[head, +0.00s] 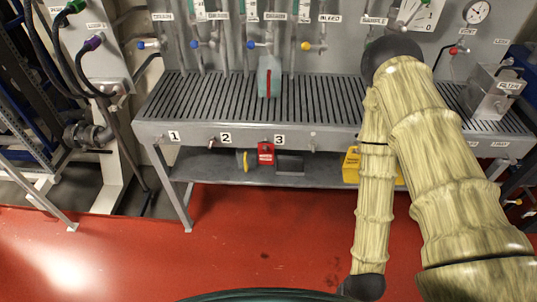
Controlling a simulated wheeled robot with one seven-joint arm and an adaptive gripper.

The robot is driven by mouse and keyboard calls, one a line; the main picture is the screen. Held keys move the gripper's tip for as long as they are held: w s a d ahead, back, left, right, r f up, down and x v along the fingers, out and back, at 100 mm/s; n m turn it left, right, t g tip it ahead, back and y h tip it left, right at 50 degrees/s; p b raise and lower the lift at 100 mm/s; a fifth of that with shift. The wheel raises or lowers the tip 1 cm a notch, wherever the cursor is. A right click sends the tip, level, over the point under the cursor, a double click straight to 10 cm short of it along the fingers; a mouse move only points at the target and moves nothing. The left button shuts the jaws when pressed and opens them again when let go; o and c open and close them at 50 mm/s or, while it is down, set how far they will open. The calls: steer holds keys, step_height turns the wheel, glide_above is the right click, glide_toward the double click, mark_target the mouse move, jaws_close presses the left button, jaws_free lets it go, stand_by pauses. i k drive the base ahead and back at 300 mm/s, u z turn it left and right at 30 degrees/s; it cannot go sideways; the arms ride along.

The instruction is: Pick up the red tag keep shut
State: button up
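A red tag (265,153) with a small pale label band hangs at the front edge of the grated bench, just below and left of the number 3. Its lettering is too small to read for sure. My arm stands at the right, bent at a dark joint, with its thinner part running down to another dark joint at the bottom edge. My gripper is not in view, and nothing of mine touches the tag.
The grated bench (345,138) has a lower shelf (220,170) with a yellow box (351,165) and a grey block (290,164). A translucent bottle (269,76) stands on the grating. A filter box (490,92) is at right. Red floor (250,225) in front is clear.

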mark_target(266, 158)
steer(key=z, duration=3.45)
steer(key=k, duration=1.8)
steer(key=u, duration=2.15)
